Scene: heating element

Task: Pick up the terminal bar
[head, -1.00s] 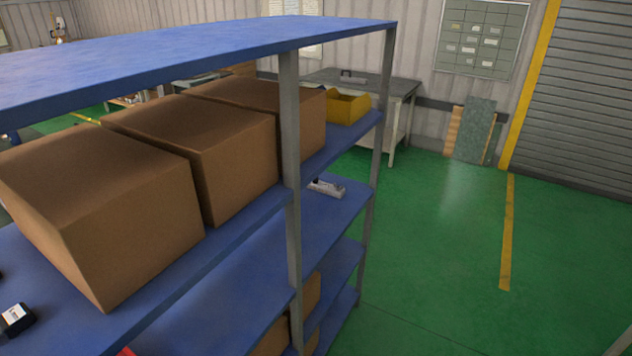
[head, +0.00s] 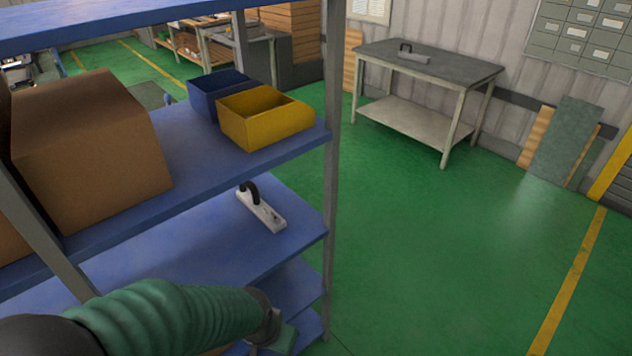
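A light grey bar with a black arched handle (head: 262,208) lies on the blue middle shelf (head: 190,262), near its right end. It looks like the terminal bar. A similar grey bar with a dark handle (head: 416,55) lies on the far workbench. My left arm comes in at the bottom left in a green ribbed sleeve, below and in front of the bar on the shelf. Its end, with the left gripper (head: 284,338), is low by the shelf's right end and apart from the bar. The fingers cannot be made out. My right gripper is not in view.
On the shelf above stand a brown carton (head: 85,150), a yellow bin (head: 262,118) and a blue bin (head: 215,92). A grey rack post (head: 332,150) stands right of the bar. The far workbench (head: 435,62) is otherwise bare. Green floor is open on the right.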

